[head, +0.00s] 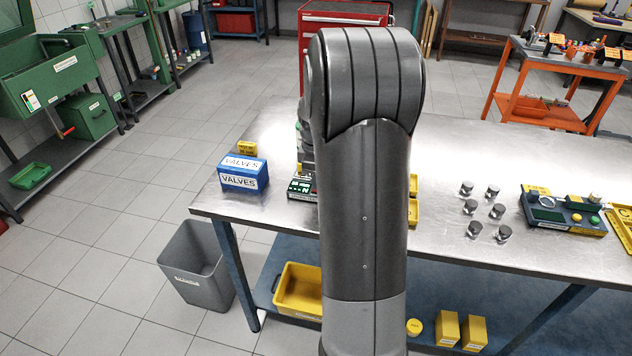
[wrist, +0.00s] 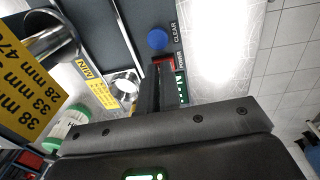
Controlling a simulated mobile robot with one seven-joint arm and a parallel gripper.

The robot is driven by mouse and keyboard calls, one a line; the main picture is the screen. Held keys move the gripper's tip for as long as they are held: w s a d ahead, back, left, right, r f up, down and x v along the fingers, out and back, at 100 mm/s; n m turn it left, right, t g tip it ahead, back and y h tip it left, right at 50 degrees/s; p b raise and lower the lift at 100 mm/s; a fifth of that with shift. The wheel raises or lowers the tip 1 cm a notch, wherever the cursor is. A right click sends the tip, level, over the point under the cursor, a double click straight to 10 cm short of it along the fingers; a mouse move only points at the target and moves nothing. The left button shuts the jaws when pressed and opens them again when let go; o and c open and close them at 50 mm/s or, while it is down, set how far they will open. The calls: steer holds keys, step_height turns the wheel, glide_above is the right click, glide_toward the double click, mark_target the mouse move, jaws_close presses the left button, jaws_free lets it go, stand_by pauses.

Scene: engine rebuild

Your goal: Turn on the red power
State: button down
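The red power switch (wrist: 164,62) shows in the wrist view beside a "POWER" label on a dark panel (wrist: 110,32). A round blue button (wrist: 157,39) marked "CLEAR" is just beyond it. My gripper (wrist: 158,68) has its fingers together with nothing seen between them. The fingertips are at the red switch and partly cover it; I cannot tell whether they touch it. In the head view my arm hides the gripper and the red switch. Part of a small dark device (head: 302,189) with green markings shows left of my arm on the bench.
In the wrist view a metal cylinder (wrist: 52,38), a metal ring (wrist: 127,84) and a yellow size label (wrist: 28,85) are left of the fingers. A blue "VALVES" box (head: 243,172) and several pistons (head: 471,207) stand on the metal bench (head: 450,165).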

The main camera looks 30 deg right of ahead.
steer(key=shift+s+d+f, duration=0.15)
steer(key=shift+f, duration=0.2)
step_height(320, 180, up, 15)
steer(key=shift+a+f, duration=0.15)
steer(key=shift+a, duration=0.25)
steer(key=shift+s, duration=0.1)
steer(key=s+a+r+m+t, duration=0.3)
steer(key=s+a+r+m, duration=0.15)
steer(key=s+a, duration=0.8)
steer(key=s+a+f+m+t, duration=0.2)
steer(key=s+a+m, duration=0.2)
steer(key=s+a, duration=0.5)
steer(key=shift+s+f+y, duration=0.3)
steer(key=shift+s+f, duration=0.1)
steer(key=shift+s, duration=0.35)
steer(key=c, duration=2.1)
jaws_free()
steer(key=shift+a+m, duration=0.1)
steer(key=shift+m, duration=0.15)
steer(key=shift+c, duration=0.2)
